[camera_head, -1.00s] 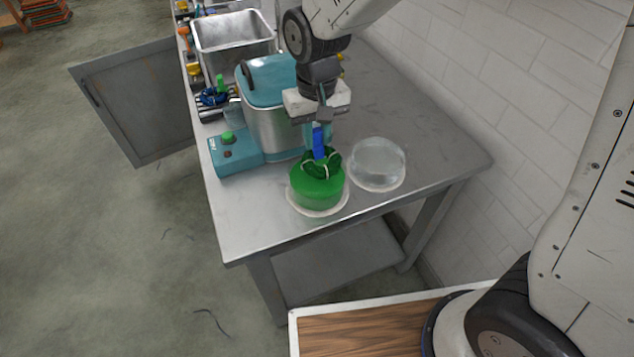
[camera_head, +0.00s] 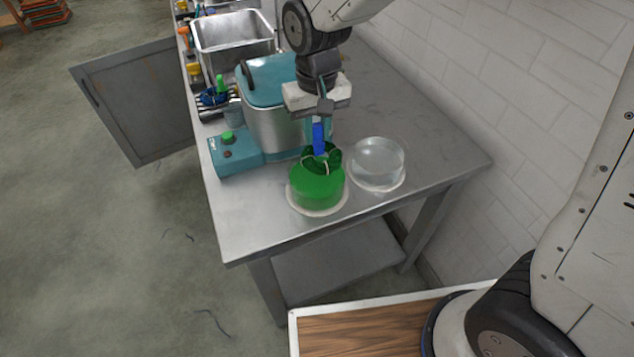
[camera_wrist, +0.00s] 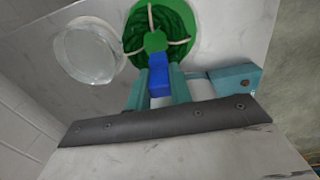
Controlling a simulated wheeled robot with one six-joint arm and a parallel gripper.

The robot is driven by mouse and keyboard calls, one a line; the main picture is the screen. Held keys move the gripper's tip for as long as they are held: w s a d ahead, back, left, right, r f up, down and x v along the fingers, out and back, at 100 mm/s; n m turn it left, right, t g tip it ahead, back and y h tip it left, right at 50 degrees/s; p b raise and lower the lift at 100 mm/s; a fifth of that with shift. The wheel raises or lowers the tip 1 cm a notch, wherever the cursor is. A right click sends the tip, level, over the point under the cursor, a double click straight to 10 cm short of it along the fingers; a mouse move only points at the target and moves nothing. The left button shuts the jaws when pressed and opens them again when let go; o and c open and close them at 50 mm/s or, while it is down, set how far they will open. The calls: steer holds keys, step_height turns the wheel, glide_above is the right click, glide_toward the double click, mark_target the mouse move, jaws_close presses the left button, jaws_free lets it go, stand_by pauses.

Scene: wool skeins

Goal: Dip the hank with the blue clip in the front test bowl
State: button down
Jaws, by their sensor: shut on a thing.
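My gripper (camera_head: 319,124) is shut on the blue clip (camera_head: 319,139) and points down. The clip sits at the top of a dark green hank (camera_head: 322,158) with pale ties. The hank is at the near bowl of bright green liquid (camera_head: 317,188), its upper part showing above the rim. How deep its lower part sits is hidden. In the wrist view the blue clip (camera_wrist: 159,75) is between the teal fingers, with the green hank (camera_wrist: 176,20) beyond it. A second bowl, of clear liquid (camera_head: 377,163), stands to the right of the green one.
A teal and steel machine (camera_head: 272,110) stands close behind and left of the green bowl. A steel basin (camera_head: 232,42) and small tools are farther back. The grey table (camera_head: 425,150) is clear to the right, up to the white tiled wall (camera_head: 500,90).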

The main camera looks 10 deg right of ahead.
steer(key=shift+r, duration=0.1)
steer(key=shift+r, duration=1.45)
